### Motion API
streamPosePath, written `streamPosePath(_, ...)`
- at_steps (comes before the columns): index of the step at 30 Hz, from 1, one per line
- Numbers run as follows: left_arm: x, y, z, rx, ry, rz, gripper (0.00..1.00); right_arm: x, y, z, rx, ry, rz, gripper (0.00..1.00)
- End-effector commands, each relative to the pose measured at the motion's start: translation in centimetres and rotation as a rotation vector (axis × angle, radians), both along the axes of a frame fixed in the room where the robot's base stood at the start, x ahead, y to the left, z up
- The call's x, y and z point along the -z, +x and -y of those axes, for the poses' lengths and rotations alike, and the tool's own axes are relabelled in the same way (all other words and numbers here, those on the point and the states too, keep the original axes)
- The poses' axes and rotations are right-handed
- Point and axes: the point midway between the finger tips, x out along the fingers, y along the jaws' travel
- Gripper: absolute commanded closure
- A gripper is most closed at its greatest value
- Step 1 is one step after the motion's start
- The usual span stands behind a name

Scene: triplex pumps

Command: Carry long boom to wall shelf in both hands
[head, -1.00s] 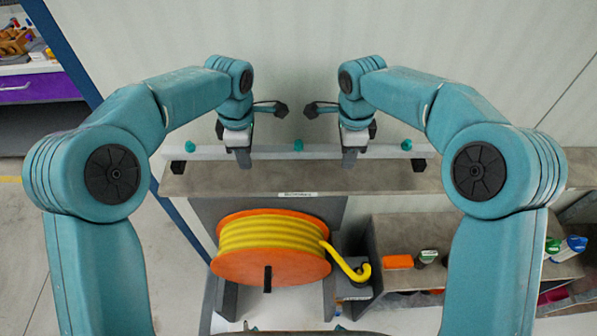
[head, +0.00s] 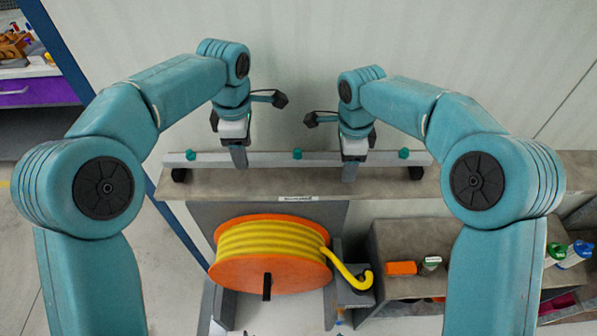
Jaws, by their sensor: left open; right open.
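The long boom (head: 270,159) is a pale, straight bar with several teal knobs along it. It lies level along the wall shelf (head: 455,184), with dark blocks under its two ends. My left gripper (head: 239,157) is open at the left part of the boom. My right gripper (head: 350,170) is open at the right part, its finger reaching down in front of the bar. The finger tips partly cover the boom, and I cannot tell whether they touch it.
An orange reel with yellow hose (head: 270,254) stands below the shelf. To its right, a lower grey shelf unit (head: 405,240) holds an orange box (head: 401,268) and small bottles. A plain wall rises close behind the boom. A purple drawer (head: 38,92) is at far left.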

Motion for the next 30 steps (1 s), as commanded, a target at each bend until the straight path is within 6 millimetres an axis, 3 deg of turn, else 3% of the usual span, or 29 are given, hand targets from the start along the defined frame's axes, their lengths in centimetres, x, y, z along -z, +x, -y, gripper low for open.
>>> streamPosePath(6, -4.8, -0.1, 0.1, 0.001, -0.001, 0.005, 0.43, 0.0, 0.0, 0.0, 0.0, 0.0, 0.0, 0.43)
streamPosePath(14, -7.2, -0.3, 0.1, 0.001, 0.0, 0.002, 0.43, -0.3, 0.0, 0.0, 0.0, 0.0, 0.001, 0.43)
streamPosePath(17, -7.3, -0.3, 0.0, 0.001, 0.0, 0.001, 0.43, -1.6, 0.1, 0.0, 0.0, 0.001, 0.003, 0.43)
streamPosePath(30, -7.2, -0.3, 0.0, 0.001, 0.0, 0.001, 0.43, -10.5, 0.3, -0.1, 0.001, 0.001, 0.001, 0.43)
